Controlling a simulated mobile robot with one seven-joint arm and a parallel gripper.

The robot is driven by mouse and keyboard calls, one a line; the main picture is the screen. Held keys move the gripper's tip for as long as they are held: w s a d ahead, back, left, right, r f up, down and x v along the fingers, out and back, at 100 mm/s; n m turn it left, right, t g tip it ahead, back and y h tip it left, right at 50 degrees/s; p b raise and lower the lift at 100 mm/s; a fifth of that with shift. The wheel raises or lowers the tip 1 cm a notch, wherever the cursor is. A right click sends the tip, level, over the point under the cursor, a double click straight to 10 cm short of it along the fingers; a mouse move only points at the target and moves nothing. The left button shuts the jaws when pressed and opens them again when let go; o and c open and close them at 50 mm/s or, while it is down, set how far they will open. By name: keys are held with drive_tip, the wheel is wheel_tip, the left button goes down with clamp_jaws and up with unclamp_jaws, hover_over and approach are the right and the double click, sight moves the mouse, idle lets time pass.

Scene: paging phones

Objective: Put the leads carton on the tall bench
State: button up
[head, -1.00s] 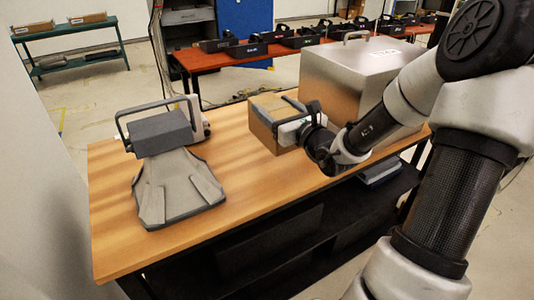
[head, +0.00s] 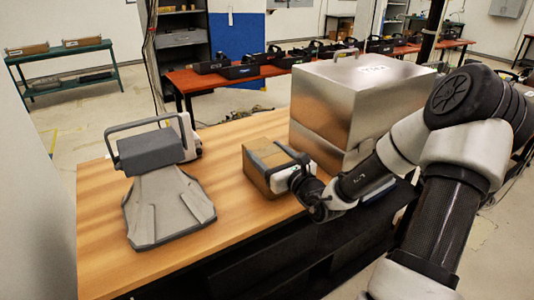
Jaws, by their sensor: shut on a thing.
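A brown cardboard carton (head: 266,151), likely the leads carton, is held in my gripper (head: 272,169) over the wood-topped bench (head: 232,222). The dark fingers lie along the carton's sides and are shut on it. The carton is upright and very low over the bench top; I cannot tell whether its base touches. Its label cannot be read. The bench has a dark frame with shelves under it; I take it for the tall bench.
A large metal box (head: 325,105) stands just right of the carton. A grey device with a handle (head: 165,185) stands on the left. Bare wood lies between the device and the carton. Red tables (head: 188,82) with black trays and a green bench (head: 75,92) are behind.

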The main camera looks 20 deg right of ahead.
drive_tip(key=shift+f, duration=0.15)
drive_tip(key=o, duration=1.9)
drive_tip(key=shift+r, duration=0.25)
drive_tip(key=s+d, duration=0.2)
drive_tip(key=s, duration=0.9)
drive_tip(key=shift+s+d+p, duration=0.15)
drive_tip(key=shift+s+p, duration=0.2)
drive_tip(key=shift+s, duration=0.05)
drive_tip(key=shift+f, duration=0.1)
